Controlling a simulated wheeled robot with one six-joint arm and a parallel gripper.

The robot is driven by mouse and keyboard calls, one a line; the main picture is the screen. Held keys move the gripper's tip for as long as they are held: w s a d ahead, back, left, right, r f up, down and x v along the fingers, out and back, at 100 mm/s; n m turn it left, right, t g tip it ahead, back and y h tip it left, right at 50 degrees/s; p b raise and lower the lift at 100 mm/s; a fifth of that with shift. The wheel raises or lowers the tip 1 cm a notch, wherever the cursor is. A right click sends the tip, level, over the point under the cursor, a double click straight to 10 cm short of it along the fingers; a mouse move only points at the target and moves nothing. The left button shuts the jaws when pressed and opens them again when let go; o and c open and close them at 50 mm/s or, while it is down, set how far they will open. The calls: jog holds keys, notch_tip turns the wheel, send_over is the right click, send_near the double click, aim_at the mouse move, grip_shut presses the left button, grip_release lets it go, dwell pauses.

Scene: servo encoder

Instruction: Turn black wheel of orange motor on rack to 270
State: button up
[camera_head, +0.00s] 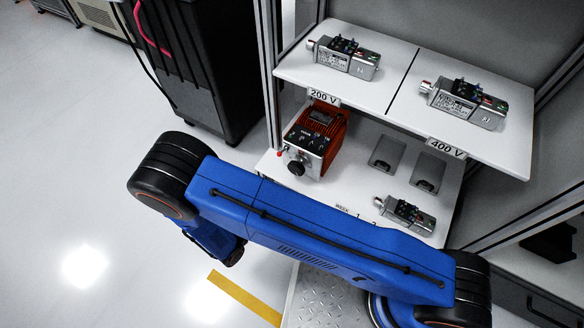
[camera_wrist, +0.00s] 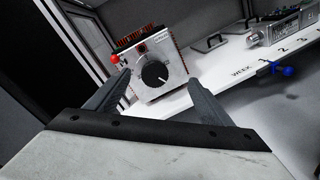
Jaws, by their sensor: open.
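The orange motor (camera_head: 318,135) stands on the lower white shelf of the rack, under the 200 V label. Its black wheel (camera_head: 297,168) is on the pale front panel. In the wrist view the front panel faces me, with the black wheel (camera_wrist: 154,73) near its middle and a white mark on the wheel. My gripper (camera_wrist: 155,92) is open, its two dark fingers apart in front of the lower part of the panel. The wheel shows between and beyond the fingertips, and nothing is held. In the head view the gripper fingers are hidden; only my blue arm shows.
A red knob (camera_wrist: 115,59) sticks out at the panel's left side. Silver servo units stand on the upper shelf (camera_head: 385,75), and another servo (camera_head: 405,213) lies on the lower shelf at right. A black cabinet (camera_head: 200,60) stands to the left.

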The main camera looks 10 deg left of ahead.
aim_at(295, 171)
notch_tip(295, 171, down, 4)
jog(key=s+a+n+t+y, duration=0.1)
jog(key=s+a+n+y, duration=0.1)
jog(key=x, duration=1.7)
jog(key=shift+w+d+r, duration=0.2)
jog(key=shift+r, duration=0.15)
jog(key=c, duration=1.1)
